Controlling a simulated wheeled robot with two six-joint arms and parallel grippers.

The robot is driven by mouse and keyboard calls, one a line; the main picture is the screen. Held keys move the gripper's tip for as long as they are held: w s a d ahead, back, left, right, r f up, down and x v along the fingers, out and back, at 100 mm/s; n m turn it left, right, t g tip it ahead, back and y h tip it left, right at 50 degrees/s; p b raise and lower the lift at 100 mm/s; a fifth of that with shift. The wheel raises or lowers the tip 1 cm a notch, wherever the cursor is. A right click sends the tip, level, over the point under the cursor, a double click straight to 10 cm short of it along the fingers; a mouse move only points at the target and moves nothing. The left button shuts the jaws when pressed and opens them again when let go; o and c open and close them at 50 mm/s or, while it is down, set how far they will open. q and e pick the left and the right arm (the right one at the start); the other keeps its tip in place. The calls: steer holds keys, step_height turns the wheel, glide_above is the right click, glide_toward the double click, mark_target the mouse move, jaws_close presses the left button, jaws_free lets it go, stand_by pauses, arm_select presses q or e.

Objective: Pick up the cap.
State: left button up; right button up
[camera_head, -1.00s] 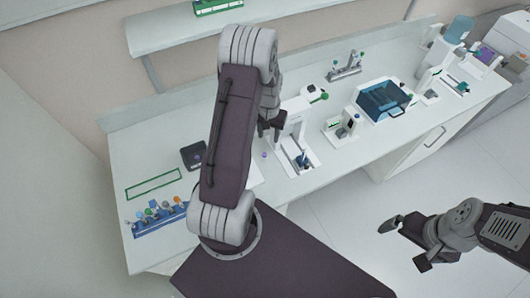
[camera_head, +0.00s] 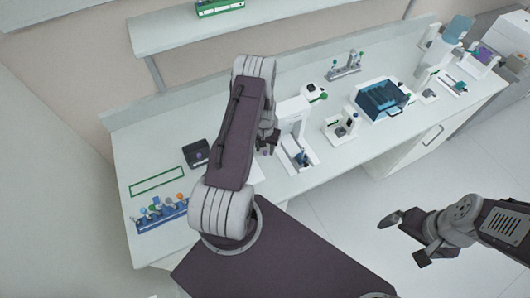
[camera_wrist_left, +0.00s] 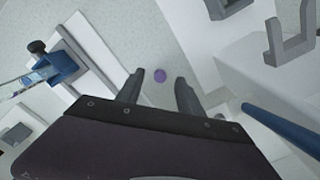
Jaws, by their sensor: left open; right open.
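The cap is a small round purple disc (camera_wrist_left: 160,75) on the pale bench top in the left wrist view. My left gripper (camera_wrist_left: 160,88) is open, and the cap shows between its two fingertips. It looks empty, and I cannot tell how far above the cap the fingers are. In the head view my left gripper (camera_head: 268,145) is over the bench, beside the white device, and the cap is hidden or too small to make out there. My right gripper (camera_head: 407,235) is open and empty, out over the floor away from the bench.
A white device (camera_head: 293,125) stands right of my left gripper. A blue tube rack (camera_head: 160,218) with several coloured tops and a dark box (camera_head: 197,153) are on the left. A teal-lidded box (camera_head: 383,100) stands farther right. Bare bench (camera_head: 150,160) lies at the left.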

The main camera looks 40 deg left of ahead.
arm_select(q)
steer(key=shift+f, duration=0.6)
steer(key=shift+w+a+f, duration=0.1)
steer(key=shift+w+f, duration=0.05)
steer(key=shift+f, duration=0.2)
steer(key=shift+r, duration=0.1)
jaws_close()
